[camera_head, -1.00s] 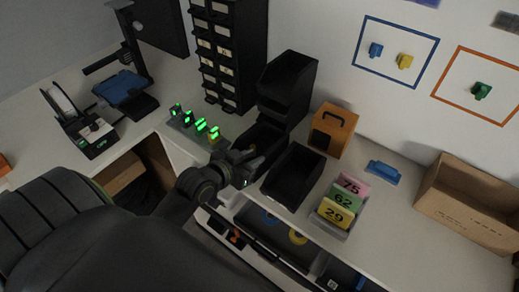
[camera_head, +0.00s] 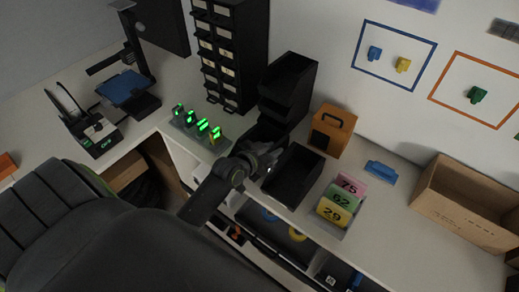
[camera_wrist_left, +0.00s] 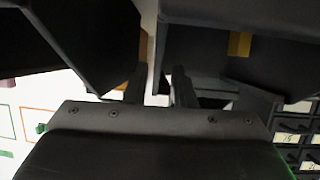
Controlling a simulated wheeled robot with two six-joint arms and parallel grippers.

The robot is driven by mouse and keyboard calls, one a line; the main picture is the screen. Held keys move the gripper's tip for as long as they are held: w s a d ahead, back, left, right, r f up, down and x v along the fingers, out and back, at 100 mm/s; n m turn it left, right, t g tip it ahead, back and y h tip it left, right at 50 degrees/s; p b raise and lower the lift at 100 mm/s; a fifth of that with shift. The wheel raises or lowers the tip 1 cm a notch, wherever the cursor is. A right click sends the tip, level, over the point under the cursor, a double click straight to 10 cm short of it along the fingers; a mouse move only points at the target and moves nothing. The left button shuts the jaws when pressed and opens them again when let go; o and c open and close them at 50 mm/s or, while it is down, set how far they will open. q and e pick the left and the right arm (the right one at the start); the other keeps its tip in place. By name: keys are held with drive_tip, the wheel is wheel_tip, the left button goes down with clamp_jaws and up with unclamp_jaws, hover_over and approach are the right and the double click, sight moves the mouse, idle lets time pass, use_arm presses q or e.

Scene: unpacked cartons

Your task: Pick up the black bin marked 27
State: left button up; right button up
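An open black bin (camera_head: 293,174) sits on the white counter, and more black bins (camera_head: 289,82) stand behind it. No number 27 is readable on any of them. My left gripper (camera_head: 267,161) is at the left rim of the front bin. In the left wrist view the two fingers of my left gripper (camera_wrist_left: 159,88) are apart, with a thin upright dark wall edge (camera_wrist_left: 153,62) between them. I cannot tell whether they touch it. Dark bin surfaces (camera_wrist_left: 85,40) fill the upper part of that view. My right gripper is not in view.
Cards 75, 62 and 29 (camera_head: 338,200) stand in a tray right of the front bin. An orange box (camera_head: 332,130) stands behind. Green-lit devices (camera_head: 203,126) are at the left, near a drawer cabinet (camera_head: 228,60). A cardboard carton (camera_head: 465,205) is at right.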

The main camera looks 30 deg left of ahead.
use_arm(q)
drive_tip(key=shift+c, duration=0.3)
clamp_jaws()
